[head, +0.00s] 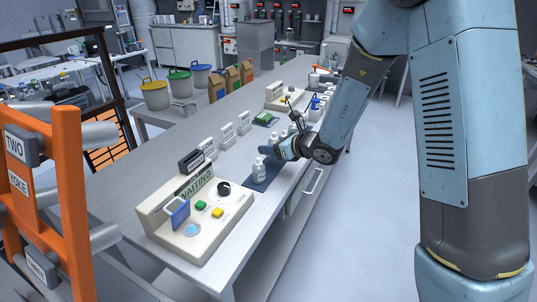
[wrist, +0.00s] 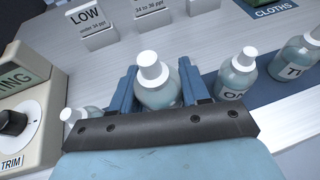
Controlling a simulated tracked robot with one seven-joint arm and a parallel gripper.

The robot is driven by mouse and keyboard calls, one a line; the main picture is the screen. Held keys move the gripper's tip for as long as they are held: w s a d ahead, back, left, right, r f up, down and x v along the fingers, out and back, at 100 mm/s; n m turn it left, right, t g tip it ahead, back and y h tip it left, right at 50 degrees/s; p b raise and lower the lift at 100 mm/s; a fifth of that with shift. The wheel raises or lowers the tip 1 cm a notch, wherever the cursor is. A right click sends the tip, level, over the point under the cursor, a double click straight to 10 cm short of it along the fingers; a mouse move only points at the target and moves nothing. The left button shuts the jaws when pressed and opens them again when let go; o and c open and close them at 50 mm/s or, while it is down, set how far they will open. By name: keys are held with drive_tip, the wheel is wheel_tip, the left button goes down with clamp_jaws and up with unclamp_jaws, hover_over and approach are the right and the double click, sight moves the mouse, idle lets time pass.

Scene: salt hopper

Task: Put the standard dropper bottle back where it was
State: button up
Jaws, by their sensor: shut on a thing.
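In the wrist view, my gripper (wrist: 158,88) is shut on a pale, translucent dropper bottle (wrist: 157,92) with a white cap. The bottle looks upright between the blue fingers; its label is mostly hidden and unreadable. Whether its base touches the surface cannot be told. In the head view, my gripper (head: 277,151) is low over the blue mat (head: 267,177) beside the console. A similar white-capped bottle (head: 259,167) stands on the mat at its near end. In the wrist view, another bottle (wrist: 73,117) is partly hidden behind the gripper body at left.
Bottles labelled "ON…" (wrist: 236,74) and "T…" (wrist: 294,55) stand close to the right finger. The "WAITING" console (head: 200,215) is at the near end of the bench. White cards (head: 227,135) stand behind the mat. Buckets (head: 156,95) stand at the far left.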

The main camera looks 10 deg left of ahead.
sight(269, 162)
drive_tip(key=shift+w+a+f, duration=0.1)
drive_tip(key=shift+a+f, duration=0.2)
wheel_tip(269, 162, down, 2)
drive_tip(key=shift+w+f, duration=0.1)
drive_tip(key=shift+a+f, duration=0.1)
drive_tip(key=shift+f, duration=0.4)
drive_tip(key=o, duration=1)
drive_tip(key=shift+o, duration=0.2)
